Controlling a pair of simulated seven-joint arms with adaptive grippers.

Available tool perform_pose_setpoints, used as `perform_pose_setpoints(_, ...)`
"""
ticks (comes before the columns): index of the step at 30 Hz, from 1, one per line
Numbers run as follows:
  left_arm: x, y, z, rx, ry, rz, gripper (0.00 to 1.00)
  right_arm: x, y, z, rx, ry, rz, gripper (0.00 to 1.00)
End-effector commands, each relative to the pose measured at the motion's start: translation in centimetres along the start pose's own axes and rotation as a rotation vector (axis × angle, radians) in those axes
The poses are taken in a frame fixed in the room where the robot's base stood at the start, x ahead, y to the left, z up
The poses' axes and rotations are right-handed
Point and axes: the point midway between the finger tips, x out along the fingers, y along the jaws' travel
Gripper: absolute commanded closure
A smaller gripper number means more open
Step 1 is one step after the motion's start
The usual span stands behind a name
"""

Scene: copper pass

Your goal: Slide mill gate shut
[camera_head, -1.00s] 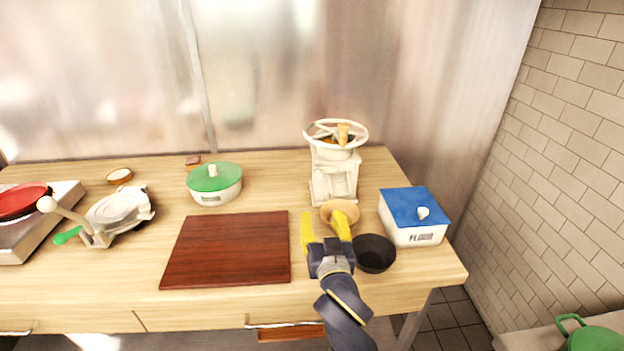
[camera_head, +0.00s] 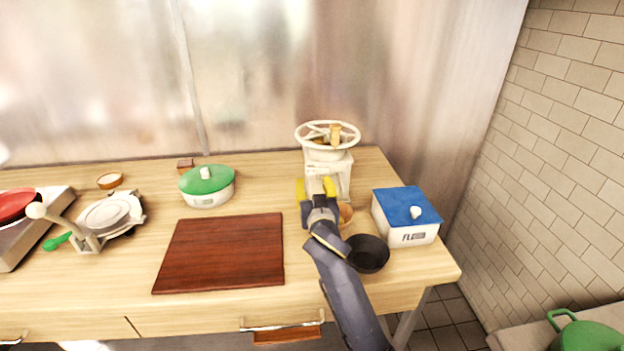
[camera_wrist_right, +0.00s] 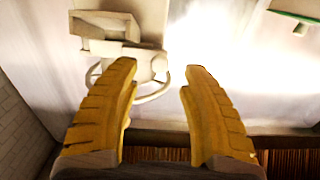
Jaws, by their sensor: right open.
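The white mill (camera_head: 343,180) stands upright at the back of the table, with a round wheel and a wooden knob (camera_head: 335,131) on top. My right gripper (camera_head: 316,188) is open and empty in front of the mill's lower body, and its yellow fingers hide part of it. In the right wrist view the mill (camera_wrist_right: 108,28) lies beyond the open fingers (camera_wrist_right: 160,70), with nothing between them. I cannot make out the gate's position. A wooden bowl (camera_head: 346,215) sits before the mill, partly hidden by my gripper. My left gripper is not in view.
A black bowl (camera_head: 369,254) stands close to my right arm. A white box with a blue lid (camera_head: 404,206) is to the right. A dark red board (camera_head: 222,255) and a green-lidded pot (camera_head: 207,182) are to the left. Bare table lies between pot and mill.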

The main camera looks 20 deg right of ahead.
Motion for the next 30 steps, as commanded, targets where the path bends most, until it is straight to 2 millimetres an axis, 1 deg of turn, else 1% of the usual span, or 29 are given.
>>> perform_pose_setpoints(1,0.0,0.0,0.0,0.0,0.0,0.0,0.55,0.8,0.1,-0.1,-0.003,0.0,0.001,0.56)
perform_pose_setpoints(3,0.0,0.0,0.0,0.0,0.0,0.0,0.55,1.6,0.0,-0.1,-0.003,0.001,0.001,0.56)
perform_pose_setpoints(9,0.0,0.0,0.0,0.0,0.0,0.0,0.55,3.1,0.0,0.0,-0.002,0.0,0.0,0.56)
perform_pose_setpoints(15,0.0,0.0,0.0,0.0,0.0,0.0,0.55,3.6,0.0,0.0,0.0,0.0,0.0,0.56)
perform_pose_setpoints(23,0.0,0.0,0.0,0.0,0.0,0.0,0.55,3.7,0.0,0.0,0.0,0.0,0.0,0.56)
perform_pose_setpoints(24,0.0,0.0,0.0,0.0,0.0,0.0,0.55,3.7,0.0,0.0,0.0,0.0,0.0,0.57)
perform_pose_setpoints(30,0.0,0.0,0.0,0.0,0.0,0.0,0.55,3.7,0.0,0.0,0.0,0.0,0.0,0.8)
